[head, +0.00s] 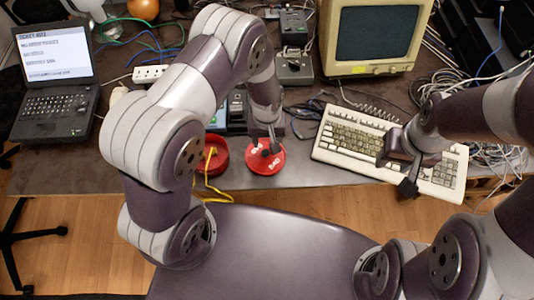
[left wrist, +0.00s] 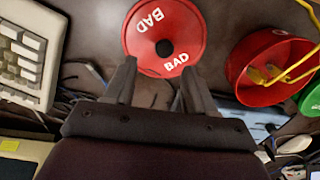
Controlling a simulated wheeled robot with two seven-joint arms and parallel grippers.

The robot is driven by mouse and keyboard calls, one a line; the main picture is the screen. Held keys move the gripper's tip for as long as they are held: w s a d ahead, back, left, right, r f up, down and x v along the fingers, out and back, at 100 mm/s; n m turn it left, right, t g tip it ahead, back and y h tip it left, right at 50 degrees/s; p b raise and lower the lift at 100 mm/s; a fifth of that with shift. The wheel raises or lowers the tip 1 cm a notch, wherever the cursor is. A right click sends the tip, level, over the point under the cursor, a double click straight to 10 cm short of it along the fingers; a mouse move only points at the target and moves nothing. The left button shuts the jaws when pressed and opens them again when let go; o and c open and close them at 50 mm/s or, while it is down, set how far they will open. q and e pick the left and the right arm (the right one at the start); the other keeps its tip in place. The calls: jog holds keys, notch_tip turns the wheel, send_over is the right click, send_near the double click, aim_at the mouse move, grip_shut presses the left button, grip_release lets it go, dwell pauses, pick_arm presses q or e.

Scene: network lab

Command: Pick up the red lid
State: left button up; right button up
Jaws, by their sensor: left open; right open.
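The red lid (head: 262,166), a round disc marked "BAD" with a dark knob at its centre, lies on the table near the front edge. My left gripper (head: 268,147) is above the lid and hides part of it. In the left wrist view the lid (left wrist: 188,28) shows just beyond the open, empty fingers of my left gripper (left wrist: 159,70). I cannot tell the exact height between them. My right gripper (head: 398,173) is open and empty over the keyboard.
An open red container (head: 222,154) with yellow cable in it stands left of the lid. A beige keyboard (head: 335,157) lies to the right. A laptop (head: 45,108) is far left, a monitor (head: 340,72) behind. Loose cables clutter the back.

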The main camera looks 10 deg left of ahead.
aim_at(266, 152)
pick_arm(q)
jog(key=f, duration=0.2)
jog(key=s+f, duration=0.1)
jog(key=f, duration=0.1)
jog(key=shift+a+f+p, duration=0.1)
jog(key=shift+f+p, duration=0.1)
jog(key=shift+p, duration=0.2)
jog(key=shift+f, duration=0.3)
jog(key=shift+w, duration=0.1)
jog(key=c, duration=0.4)
grip_shut()
jog(key=shift+r, duration=0.1)
